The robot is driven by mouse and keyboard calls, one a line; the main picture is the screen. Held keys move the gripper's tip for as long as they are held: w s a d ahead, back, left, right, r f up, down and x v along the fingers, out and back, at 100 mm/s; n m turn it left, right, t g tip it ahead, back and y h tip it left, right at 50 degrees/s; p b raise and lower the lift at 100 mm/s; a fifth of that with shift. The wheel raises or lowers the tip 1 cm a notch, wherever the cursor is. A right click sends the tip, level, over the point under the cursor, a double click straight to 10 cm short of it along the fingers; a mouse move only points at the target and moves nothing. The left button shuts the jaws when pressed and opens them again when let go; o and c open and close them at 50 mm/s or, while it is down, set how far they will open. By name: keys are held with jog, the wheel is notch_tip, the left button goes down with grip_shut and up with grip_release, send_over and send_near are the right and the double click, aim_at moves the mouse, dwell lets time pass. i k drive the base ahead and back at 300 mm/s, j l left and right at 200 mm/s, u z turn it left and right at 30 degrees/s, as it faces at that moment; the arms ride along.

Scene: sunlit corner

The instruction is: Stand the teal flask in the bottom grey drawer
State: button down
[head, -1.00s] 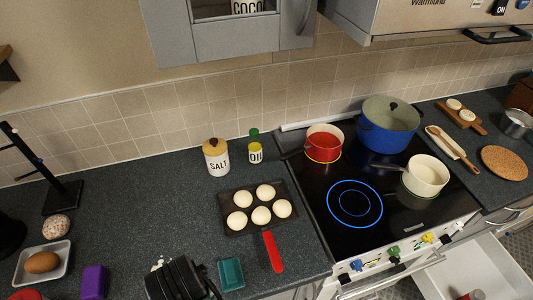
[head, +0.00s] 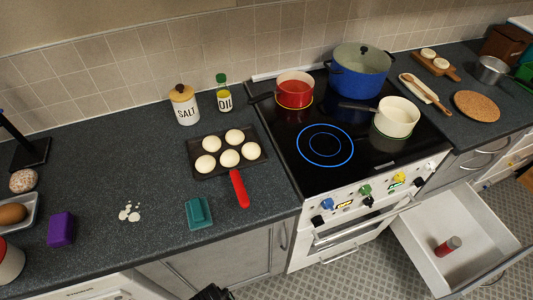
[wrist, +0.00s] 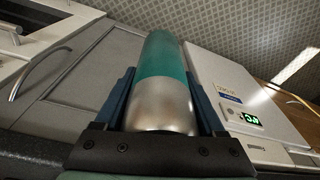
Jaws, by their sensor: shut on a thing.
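The teal flask (wrist: 165,60) shows in the wrist view, with a teal body and a silver metal end near me. My gripper (wrist: 163,85) is shut on it, with one finger along each side. In the head view only a dark bit of my gripper (head: 212,292) shows at the bottom edge, in front of the counter, and the flask is hidden. A grey-fronted drawer (head: 425,222) is open at the lower right, right of the oven. A red can (head: 447,246) stands inside it, with bare floor around it. The drawer is well right of my gripper.
The oven front (head: 335,235) and cupboard doors (head: 225,262) lie between my gripper and the drawer. A teal box (head: 199,213), a pan with a red handle (head: 239,190) and a purple block (head: 61,229) sit on the counter. Tiled floor (head: 350,275) is clear before the oven.

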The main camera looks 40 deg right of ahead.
aim_at(465, 239)
jog(key=l+z, duration=0.1)
jog(key=z, duration=0.3)
jog(key=l+z, duration=0.15)
jog(key=z, duration=0.3)
jog(key=l+z, duration=0.1)
jog(key=z, duration=0.3)
jog(key=i+l+z, duration=0.7)
jog(key=l, duration=0.2)
jog(key=i+l+z, duration=0.35)
jog(key=i+l, duration=0.25)
jog(key=i, duration=0.15)
jog(key=i+l, duration=0.25)
jog(key=i, duration=0.15)
jog(key=i+l+z, duration=0.1)
jog(key=i+l, duration=0.15)
jog(key=i, duration=0.15)
